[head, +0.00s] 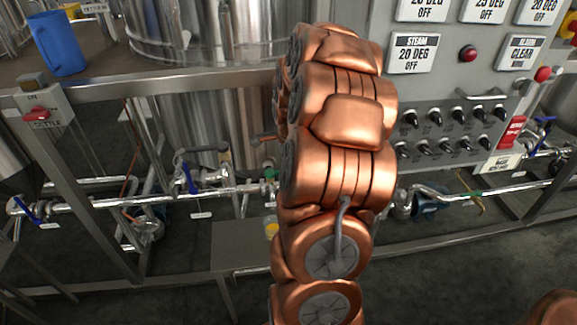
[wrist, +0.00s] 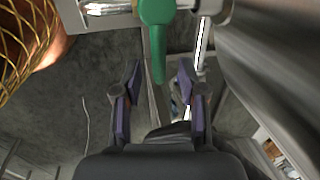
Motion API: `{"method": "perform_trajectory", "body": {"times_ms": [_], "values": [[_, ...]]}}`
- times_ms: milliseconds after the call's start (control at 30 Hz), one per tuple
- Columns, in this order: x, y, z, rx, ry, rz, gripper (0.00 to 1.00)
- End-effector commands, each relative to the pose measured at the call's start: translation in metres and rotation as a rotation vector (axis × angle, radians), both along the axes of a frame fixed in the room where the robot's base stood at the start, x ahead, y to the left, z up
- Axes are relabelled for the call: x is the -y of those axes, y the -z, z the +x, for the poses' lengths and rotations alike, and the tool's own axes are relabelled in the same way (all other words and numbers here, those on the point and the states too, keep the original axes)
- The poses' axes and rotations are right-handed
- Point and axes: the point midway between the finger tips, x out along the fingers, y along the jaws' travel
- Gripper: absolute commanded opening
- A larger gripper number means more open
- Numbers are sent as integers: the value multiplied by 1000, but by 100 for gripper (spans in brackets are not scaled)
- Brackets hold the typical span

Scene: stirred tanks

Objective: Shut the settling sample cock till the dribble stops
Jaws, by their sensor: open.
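In the wrist view a green lever handle (wrist: 157,40) hangs from the top edge of the picture, its narrow end pointing toward my gripper. My gripper (wrist: 160,72) is open, with one finger on each side of the handle's narrow end; a gap shows on both sides. I cannot tell the depth between them. In the head view a small green part (head: 269,173) shows on the pipe just left of my copper arm, probably the sample cock. My gripper is hidden behind the arm there. A dribble cannot be made out.
A small yellow-topped vessel (head: 271,227) stands on a grey bench (head: 232,248) below the pipe (head: 130,200). Blue-handled valves (head: 193,183) sit along the pipe. A control panel (head: 455,75) is at right, a blue jug (head: 57,43) at upper left. Steel frame posts stand close by.

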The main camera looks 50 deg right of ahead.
Motion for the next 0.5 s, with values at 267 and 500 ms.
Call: {"method": "perform_trajectory", "body": {"times_ms": [267, 500], "values": [[-5, -50, -7, 4, 0, -5, 41], [-11, -90, -13, 4, -2, -5, 41]]}}
